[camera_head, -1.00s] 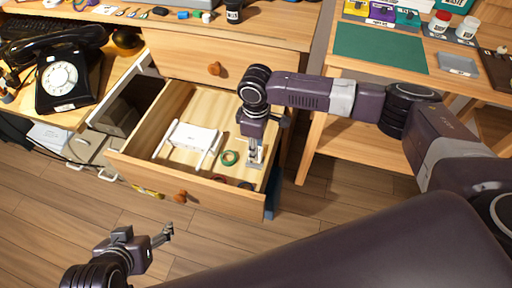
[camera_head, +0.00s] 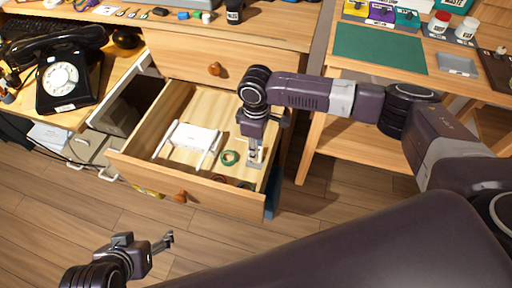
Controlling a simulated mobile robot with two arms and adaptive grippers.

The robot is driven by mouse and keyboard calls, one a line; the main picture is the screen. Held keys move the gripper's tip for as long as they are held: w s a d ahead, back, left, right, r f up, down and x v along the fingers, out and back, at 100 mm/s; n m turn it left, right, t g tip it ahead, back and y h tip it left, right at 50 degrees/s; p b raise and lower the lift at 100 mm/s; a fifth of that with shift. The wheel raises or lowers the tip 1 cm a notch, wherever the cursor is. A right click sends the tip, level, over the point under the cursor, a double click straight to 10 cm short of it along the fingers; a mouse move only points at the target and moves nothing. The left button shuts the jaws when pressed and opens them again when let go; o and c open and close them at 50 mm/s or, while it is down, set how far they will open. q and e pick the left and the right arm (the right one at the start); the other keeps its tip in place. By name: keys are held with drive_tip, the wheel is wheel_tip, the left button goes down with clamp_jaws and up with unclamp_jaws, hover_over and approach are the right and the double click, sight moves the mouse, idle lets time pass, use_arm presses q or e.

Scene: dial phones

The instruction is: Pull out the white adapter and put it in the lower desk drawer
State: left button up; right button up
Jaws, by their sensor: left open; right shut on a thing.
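The lower desk drawer (camera_head: 150,172) is pulled open. It holds a white router-like box (camera_head: 195,137) with two antennas, a green ring-shaped item (camera_head: 230,158) and some dark and reddish items at the front right. My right gripper (camera_head: 254,160) points down inside the drawer at its right side. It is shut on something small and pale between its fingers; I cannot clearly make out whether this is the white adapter. My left gripper (camera_head: 165,241) is open and empty, above the floor at the lower left, well apart from the drawer.
The upper drawer (camera_head: 190,62) is shut. A black dial phone (camera_head: 66,80) stands on the left desk. A workbench with a green mat (camera_head: 380,48), a grey tray (camera_head: 457,65) and jars stands at the right. Cables and white power sockets lie left of the drawer.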

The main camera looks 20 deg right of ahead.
use_arm(q)
drive_tip(key=shift+s+a+f, duration=0.1)
drive_tip(key=shift+s, duration=0.2)
drive_tip(key=shift+s, duration=0.15)
drive_tip(key=shift+s+a+f+g, duration=0.1)
drive_tip(key=shift+s+f+g, duration=0.1)
drive_tip(key=shift+g, duration=0.1)
drive_tip(key=shift+s+a+f+g+p, duration=0.2)
drive_tip(key=shift+s+g, duration=0.1)
drive_tip(key=shift+s, duration=0.4)
drive_tip(key=shift+s+a+f+g+p, duration=0.1)
drive_tip(key=shift+s+a+g+p, duration=0.15)
drive_tip(key=shift+s, duration=0.45)
drive_tip(key=shift+s+y, duration=0.25)
drive_tip(key=shift+y, duration=0.05)
drive_tip(key=shift+g, duration=0.25)
drive_tip(key=shift+w, duration=0.1)
use_arm(e)
drive_tip(key=shift+f, duration=0.9)
idle(0.4)
